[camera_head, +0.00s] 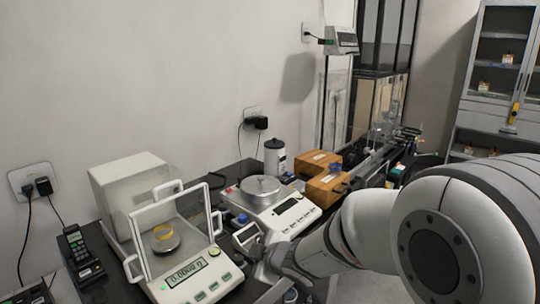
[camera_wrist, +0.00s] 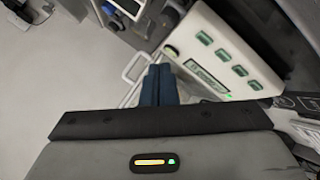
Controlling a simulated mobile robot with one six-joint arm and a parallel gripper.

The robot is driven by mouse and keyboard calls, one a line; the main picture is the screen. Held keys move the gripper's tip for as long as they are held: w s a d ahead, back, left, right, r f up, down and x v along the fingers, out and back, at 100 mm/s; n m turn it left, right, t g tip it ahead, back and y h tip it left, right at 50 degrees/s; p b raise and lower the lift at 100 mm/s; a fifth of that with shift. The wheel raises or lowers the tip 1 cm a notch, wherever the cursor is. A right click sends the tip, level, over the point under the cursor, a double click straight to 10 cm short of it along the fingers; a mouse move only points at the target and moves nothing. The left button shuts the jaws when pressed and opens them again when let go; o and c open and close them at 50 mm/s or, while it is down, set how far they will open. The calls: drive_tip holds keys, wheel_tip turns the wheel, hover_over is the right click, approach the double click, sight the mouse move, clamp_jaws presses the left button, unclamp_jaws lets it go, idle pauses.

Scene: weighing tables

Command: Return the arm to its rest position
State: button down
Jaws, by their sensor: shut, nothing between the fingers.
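My arm comes in from the right of the head view, its white links low over the near side of the weighing table (camera_head: 95,240). My gripper (camera_wrist: 158,72) shows in the wrist view with its two dark blue fingers together and nothing between them. It is above or beside the front of a white balance with green buttons (camera_wrist: 222,60); I cannot tell the exact gap. In the head view the dark gripper body is beside the balances, and its fingertips are hard to make out.
A balance with a clear draft shield (camera_head: 172,218) holds a small yellow-ringed item (camera_head: 166,238). A cabinet (camera_head: 500,60) stands far right. Bare floor (camera_wrist: 50,90) shows left in the wrist view.

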drive_tip(key=s+d+r+m+h, duration=0.1)
drive_tip(key=d+r+m+h, duration=0.15)
drive_tip(key=d, duration=0.35)
drive_tip(key=s+d+r+m+h, duration=0.1)
drive_tip(key=d+m+h, duration=0.15)
drive_tip(key=d, duration=0.25)
drive_tip(key=s+d+r+m+g+h+p, duration=0.1)
drive_tip(key=s+d+m+g, duration=0.2)
drive_tip(key=s+m, duration=0.3)
drive_tip(key=s+d+r+m+g+p, duration=0.1)
drive_tip(key=s+d+m+g, duration=0.2)
drive_tip(key=s, duration=1)
drive_tip(key=d+m, duration=0.3)
drive_tip(key=shift+s+d+r+h+p, duration=0.2)
drive_tip(key=shift+s+r+h+p, duration=0.1)
drive_tip(key=shift+s+h+p, duration=0.1)
